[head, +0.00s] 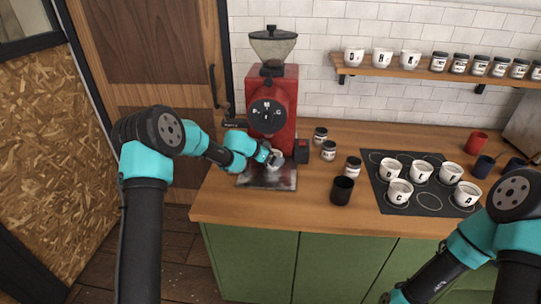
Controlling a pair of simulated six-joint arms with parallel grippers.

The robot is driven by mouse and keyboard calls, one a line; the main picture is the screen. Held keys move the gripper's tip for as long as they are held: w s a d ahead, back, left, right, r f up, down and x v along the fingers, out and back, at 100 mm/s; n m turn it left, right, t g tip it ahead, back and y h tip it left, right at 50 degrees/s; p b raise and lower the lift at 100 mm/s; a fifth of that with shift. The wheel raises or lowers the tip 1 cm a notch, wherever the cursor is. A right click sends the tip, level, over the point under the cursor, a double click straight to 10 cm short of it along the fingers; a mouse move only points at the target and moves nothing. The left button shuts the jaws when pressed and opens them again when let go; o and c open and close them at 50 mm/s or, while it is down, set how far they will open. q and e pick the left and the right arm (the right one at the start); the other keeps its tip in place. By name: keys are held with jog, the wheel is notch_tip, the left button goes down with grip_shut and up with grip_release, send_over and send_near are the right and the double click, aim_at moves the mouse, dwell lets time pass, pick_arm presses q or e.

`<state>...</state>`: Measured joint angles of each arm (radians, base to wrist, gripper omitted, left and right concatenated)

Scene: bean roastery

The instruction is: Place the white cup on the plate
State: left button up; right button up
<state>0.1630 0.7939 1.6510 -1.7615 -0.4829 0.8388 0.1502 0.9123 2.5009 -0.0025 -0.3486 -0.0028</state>
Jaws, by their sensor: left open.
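Several white cups with dark letters stand on a dark mat with ring marks (426,202) on the counter; one is the front cup marked C (399,192). More white cups (382,57) stand on the wall shelf. A metal plate (257,178) lies under the red grinder. My left gripper (275,159) is open, just above this plate, in front of the grinder. A small pale shape is at its fingertips; I cannot tell whether it is a cup or part of the gripper.
The red grinder (272,110) stands at the counter's left end. Small labelled jars (328,151) and a black cup (342,190) stand between it and the mat. A red cup (476,142) and dark blue cups (483,167) are at right. The front counter strip is clear.

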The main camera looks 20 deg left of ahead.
pick_arm(q)
jog(key=shift+c, duration=0.2)
jog(key=c, duration=0.8)
jog(key=shift+s+a, duration=0.35)
jog(key=shift+a, duration=0.35)
jog(key=o, duration=0.8)
jog(key=shift+o, duration=0.2)
jog(key=shift+r, duration=0.1)
jog(key=v, duration=1.7)
jog(key=shift+a, duration=0.15)
